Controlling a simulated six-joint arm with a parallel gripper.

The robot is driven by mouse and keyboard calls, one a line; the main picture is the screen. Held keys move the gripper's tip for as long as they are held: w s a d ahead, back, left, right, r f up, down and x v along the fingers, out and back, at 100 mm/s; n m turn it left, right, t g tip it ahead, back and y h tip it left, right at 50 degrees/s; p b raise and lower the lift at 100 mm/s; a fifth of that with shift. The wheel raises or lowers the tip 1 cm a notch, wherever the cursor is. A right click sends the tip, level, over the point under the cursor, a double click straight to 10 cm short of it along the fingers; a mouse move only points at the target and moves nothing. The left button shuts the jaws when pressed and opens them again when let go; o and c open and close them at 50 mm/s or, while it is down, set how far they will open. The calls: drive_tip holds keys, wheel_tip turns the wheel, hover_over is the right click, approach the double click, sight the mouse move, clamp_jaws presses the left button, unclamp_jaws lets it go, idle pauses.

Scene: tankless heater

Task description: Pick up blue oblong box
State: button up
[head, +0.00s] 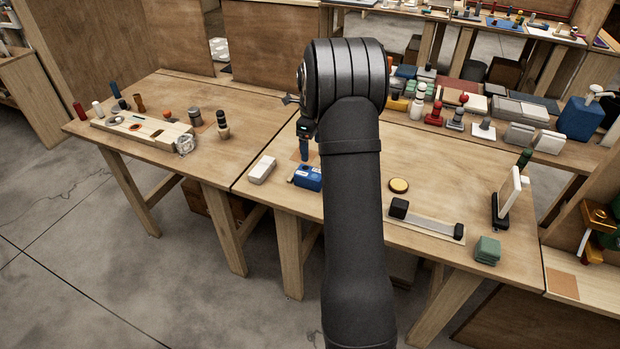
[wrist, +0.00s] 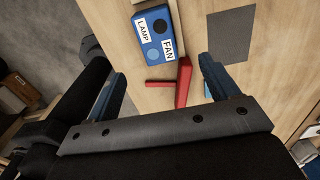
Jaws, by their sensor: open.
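A blue oblong box (head: 308,178) lies near the front edge of the table, left of my arm. In the wrist view the blue box (wrist: 158,50) carries white labels reading "LAMP" and "FAN", with round marks beside them. My gripper (wrist: 162,88) is open, its blue fingers spread wide, with nothing held between them. The box appears beyond the fingertips, apart from them.
A red T-shaped thing (wrist: 183,84) shows between the fingers in the wrist view. A white box (head: 262,170) lies left of the blue box. A round yellow piece (head: 398,186) and a bar with black ends (head: 428,221) lie to the right. Crowded items fill the table's back right.

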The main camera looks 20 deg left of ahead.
sight(308, 177)
wheel_tip(308, 177, down, 6)
drive_tip(key=shift+f, duration=0.25)
drive_tip(key=shift+s+a+f, duration=0.1)
drive_tip(key=shift+s+f, duration=0.05)
drive_tip(key=shift+f, duration=1.2)
drive_tip(key=shift+s+a+f, duration=0.1)
drive_tip(key=shift+f, duration=1.2)
drive_tip(key=c, duration=1.3)
